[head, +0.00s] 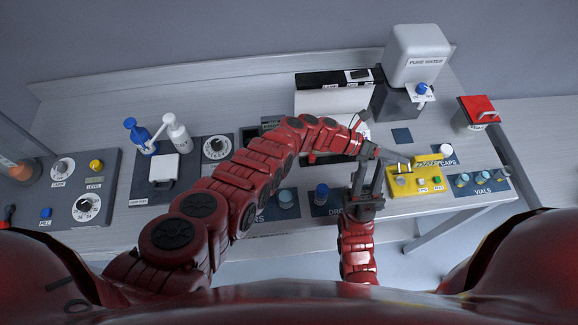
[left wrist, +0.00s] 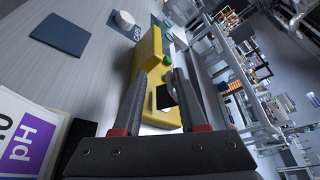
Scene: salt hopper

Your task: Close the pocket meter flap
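The yellow pocket meter (head: 408,187) lies on the right part of the bench, with a red and a green button on its front. It fills the middle of the left wrist view (left wrist: 150,62). A grey piece stands over its top in the head view; I cannot tell the flap's exact angle. My left gripper (head: 408,160) reaches over the meter's back left corner. In the left wrist view its fingers (left wrist: 160,72) are apart with the meter between or just beyond them; contact is unclear. My right gripper (head: 367,167) is open and empty, left of the meter.
A white cap (head: 446,149) lies behind the meter, and vials (head: 480,180) stand to its right. A pure water tank (head: 414,60) and a red-lidded bin (head: 478,112) stand farther back. A blue pad (head: 402,135) lies flat behind the meter.

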